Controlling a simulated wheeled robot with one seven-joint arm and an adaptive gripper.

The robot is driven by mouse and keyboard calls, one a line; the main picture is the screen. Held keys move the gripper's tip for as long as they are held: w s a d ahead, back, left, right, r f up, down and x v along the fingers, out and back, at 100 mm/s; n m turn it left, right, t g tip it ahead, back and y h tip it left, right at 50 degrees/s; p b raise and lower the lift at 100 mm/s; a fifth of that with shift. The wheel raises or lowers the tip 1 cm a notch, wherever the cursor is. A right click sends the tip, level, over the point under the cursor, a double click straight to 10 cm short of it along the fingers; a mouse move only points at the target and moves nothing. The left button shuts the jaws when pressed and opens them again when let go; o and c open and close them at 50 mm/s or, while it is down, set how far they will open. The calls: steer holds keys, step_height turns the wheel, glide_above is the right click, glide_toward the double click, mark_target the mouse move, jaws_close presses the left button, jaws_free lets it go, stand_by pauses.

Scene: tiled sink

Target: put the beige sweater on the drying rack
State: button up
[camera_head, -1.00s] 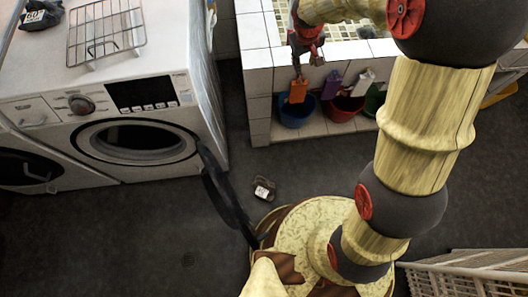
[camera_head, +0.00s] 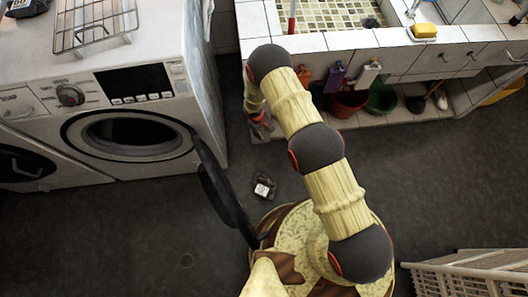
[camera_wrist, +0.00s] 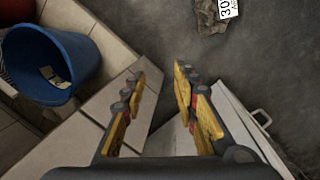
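A small crumpled dark grey-brown bundle (camera_head: 264,187) with a white tag lies on the floor between the washing machine and my base. It also shows at the top of the wrist view (camera_wrist: 210,18), with "30" on its tag. Its colour there is dull brownish grey, so I cannot tell for sure that it is the beige sweater. My gripper (camera_wrist: 158,88) is open and empty, apart from the bundle. In the head view it (camera_head: 260,126) is near the sink's left corner. A pale slatted rack (camera_head: 465,275) stands at the lower right, perhaps the drying rack, partly cut off.
The washing machine (camera_head: 132,135) is at the left, its round door (camera_head: 222,195) swung open toward my base. A wire rack (camera_head: 95,22) and a black bundle (camera_head: 27,7) lie on top. Buckets, including a blue one (camera_wrist: 50,62), stand under the tiled sink.

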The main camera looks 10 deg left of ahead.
steer(key=s+f+n+b, duration=0.1)
steer(key=s+f, duration=0.5)
steer(key=f, duration=0.5)
steer(key=n+g+b, duration=0.1)
steer(key=n, duration=0.1)
glide_toward(266, 181)
steer(key=shift+w+a+f, duration=0.2)
steer(key=shift+w+f, duration=0.2)
steer(key=shift+f, duration=0.05)
steer(key=f, duration=0.1)
steer(key=f+b, duration=0.1)
steer(key=shift+s+d+f, duration=0.2)
steer(key=shift+f, duration=0.15)
steer(key=f+b, duration=0.2)
steer(key=f, duration=0.1)
steer(key=d+f+b, duration=0.1)
steer(key=f, duration=0.1)
steer(key=shift+s, duration=0.1)
steer(key=shift+c, duration=1)
jaws_close()
